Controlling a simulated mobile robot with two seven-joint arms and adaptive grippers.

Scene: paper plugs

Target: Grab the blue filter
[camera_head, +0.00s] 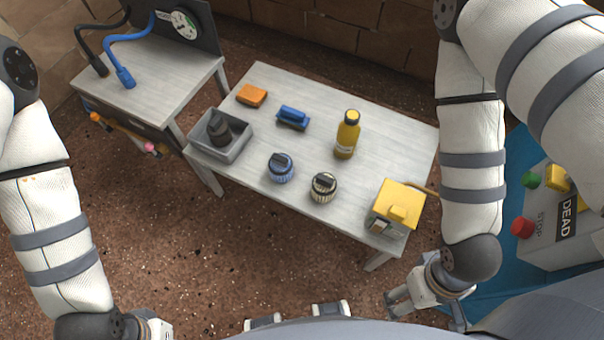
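The blue filter (281,169) stands upright on the light wooden table (270,82), near its front edge left of centre. It is a ribbed blue cylinder with a dark handle on top. A similar white and dark filter (323,188) stands to its right, a little apart. My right gripper (399,302) is low at the front right, off the table, with its fingers apart and nothing visible between them. My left gripper is mostly cut off at the bottom left edge, far from the filter; only its white base (155,327) shows.
A grey bin (236,154) with a dark object, an orange block (252,95), a blue brush-like item (293,117), a yellow bottle (347,135) and a yellow box (398,206) surround the filters. A side bench (160,70) with hoses stands left; a button panel (565,225) right.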

